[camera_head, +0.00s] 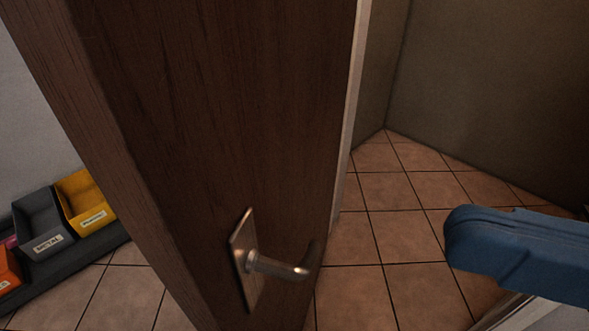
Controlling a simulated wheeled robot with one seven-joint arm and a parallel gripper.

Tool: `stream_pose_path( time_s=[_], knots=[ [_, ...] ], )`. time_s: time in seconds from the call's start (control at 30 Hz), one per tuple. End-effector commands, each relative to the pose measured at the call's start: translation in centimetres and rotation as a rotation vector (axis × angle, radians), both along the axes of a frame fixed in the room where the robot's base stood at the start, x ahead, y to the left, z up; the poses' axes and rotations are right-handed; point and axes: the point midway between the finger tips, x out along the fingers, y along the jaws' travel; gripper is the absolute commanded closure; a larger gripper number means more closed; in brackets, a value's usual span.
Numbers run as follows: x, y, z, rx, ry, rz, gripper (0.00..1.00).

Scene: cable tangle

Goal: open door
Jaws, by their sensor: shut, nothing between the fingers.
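The dark brown wooden door (240,120) fills the middle of the head view, seen at a slant. Its narrow side edge (75,120) shows along the left, and tiled floor is seen on both sides of the door, so it appears to stand open. How far it is swung cannot be told. A metal lever handle (277,266) on a metal plate (243,260) sits low on the door face, pointing right. A blue part of my arm reaches in from the right, apart from the handle. My gripper is not in view.
Right of the door, a tiled floor (395,220) runs to a corner of bare walls (485,80). A pale upright strip (351,110) borders the door's right side. At the lower left stand a grey bin (42,215), a yellow bin (85,200) and an orange bin (6,268).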

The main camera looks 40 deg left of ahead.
Motion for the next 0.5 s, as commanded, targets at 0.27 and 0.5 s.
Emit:
stream_pose_path(
  time_s=[0.27,0.5],
  knots=[
    [-1.3,2.3,0.4,-0.002,-0.018,0.029,1.00],
    [-3.0,6.6,0.5,-0.002,-0.017,0.028,1.00]
  ],
)
